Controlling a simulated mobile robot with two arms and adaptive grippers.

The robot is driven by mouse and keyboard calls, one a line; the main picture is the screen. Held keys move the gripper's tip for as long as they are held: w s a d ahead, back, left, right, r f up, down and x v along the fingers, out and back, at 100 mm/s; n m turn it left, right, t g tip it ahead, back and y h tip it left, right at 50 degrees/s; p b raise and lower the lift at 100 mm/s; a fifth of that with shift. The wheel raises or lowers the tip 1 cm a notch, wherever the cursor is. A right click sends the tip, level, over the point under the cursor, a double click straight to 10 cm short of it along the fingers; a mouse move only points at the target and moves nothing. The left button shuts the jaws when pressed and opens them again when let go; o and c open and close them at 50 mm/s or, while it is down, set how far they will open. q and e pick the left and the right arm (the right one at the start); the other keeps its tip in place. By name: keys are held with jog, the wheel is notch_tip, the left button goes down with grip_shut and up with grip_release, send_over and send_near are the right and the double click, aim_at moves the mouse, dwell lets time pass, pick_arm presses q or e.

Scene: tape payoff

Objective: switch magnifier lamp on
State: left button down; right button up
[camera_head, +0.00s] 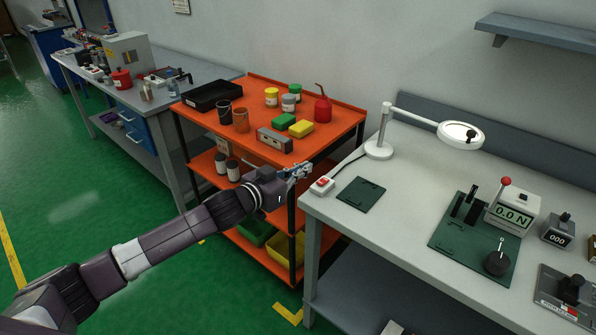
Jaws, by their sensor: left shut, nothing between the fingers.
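The magnifier lamp (461,135) is white, with a round base (379,150) near the back left of the grey workbench and an arm reaching right to its ring head. A small white switch box with a red rocker (322,185) sits at the bench's left front corner, with a dark cord running from it toward the lamp base. My left gripper (304,170) is shut and empty, just left of the switch box and a little above it. It appears apart from the box. The rocker's position is too small to tell. My right gripper is not in view.
A dark green pad (361,195) lies right of the switch box. A force gauge stand (512,209) with a red-knobbed lever stands further right. An orange cart (340,113) with cans, a red oil can (323,108) and boxes stands left of the bench, behind my left arm.

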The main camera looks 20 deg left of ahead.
pick_arm(q)
jog(key=shift+r+v, duration=0.2)
jog(key=shift+v, duration=0.85)
